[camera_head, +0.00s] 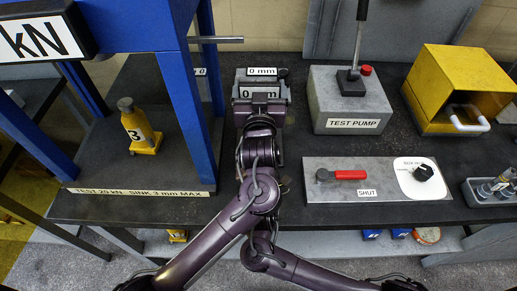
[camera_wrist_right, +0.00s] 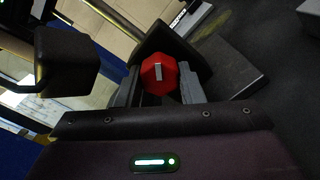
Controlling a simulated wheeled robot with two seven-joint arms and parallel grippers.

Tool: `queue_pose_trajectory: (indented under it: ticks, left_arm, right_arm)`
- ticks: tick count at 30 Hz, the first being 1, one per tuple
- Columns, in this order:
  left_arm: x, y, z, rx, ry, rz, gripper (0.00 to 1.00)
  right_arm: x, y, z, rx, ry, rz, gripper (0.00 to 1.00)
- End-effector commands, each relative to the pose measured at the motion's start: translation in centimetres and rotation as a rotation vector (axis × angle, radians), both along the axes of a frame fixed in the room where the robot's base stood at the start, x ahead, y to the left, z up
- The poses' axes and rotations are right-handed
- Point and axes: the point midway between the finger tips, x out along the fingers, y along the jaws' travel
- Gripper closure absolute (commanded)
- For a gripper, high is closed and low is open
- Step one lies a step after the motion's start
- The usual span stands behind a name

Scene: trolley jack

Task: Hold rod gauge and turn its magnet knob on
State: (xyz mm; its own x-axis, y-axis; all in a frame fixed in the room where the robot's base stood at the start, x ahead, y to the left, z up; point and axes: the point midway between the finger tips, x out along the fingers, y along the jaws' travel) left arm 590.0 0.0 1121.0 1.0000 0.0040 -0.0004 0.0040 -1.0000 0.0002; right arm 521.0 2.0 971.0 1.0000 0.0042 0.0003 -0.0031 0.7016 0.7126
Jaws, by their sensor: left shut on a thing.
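The rod gauge (camera_head: 262,82) is a grey block with "0 mm" labels at the back middle of the bench. My left gripper (camera_head: 262,108) is shut on it, its jaws largely hidden by the wrist. In the right wrist view the red, many-sided magnet knob (camera_wrist_right: 159,74) with a pale mark sits on a dark block. My right gripper (camera_wrist_right: 160,84) has its fingers on either side of the knob; I cannot tell whether they touch it. In the head view the right gripper is hidden behind the purple arm links.
A blue press frame (camera_head: 170,100) and a yellow jack (camera_head: 140,127) stand at the left. The grey test pump (camera_head: 350,105) stands close on the right. A plate with a red valve lever (camera_head: 350,174) lies in front, and a yellow housing (camera_head: 460,85) stands at far right.

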Motion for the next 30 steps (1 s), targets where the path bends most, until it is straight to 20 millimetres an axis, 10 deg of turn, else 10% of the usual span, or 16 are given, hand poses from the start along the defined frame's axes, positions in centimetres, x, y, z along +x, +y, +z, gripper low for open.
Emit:
queue_pose_trajectory:
  ticks: [18,19,23,30]
  left_arm:
    - [0.02,0.04,-0.01,0.000,0.000,0.001,0.54]
    - [0.02,0.04,-0.01,0.000,0.000,0.001,0.54]
    - [0.02,0.04,0.00,0.000,0.000,0.001,0.54]
    - [0.02,0.03,0.00,0.000,0.000,0.001,0.54]
  right_arm:
    - [-0.03,0.03,0.01,0.133,0.001,0.000,0.88]
    - [-0.03,0.03,0.01,0.133,0.001,0.000,0.64]
    - [-0.03,0.03,0.01,0.132,0.001,0.000,0.47]
    - [-0.03,0.01,0.01,0.132,0.001,0.000,0.43]
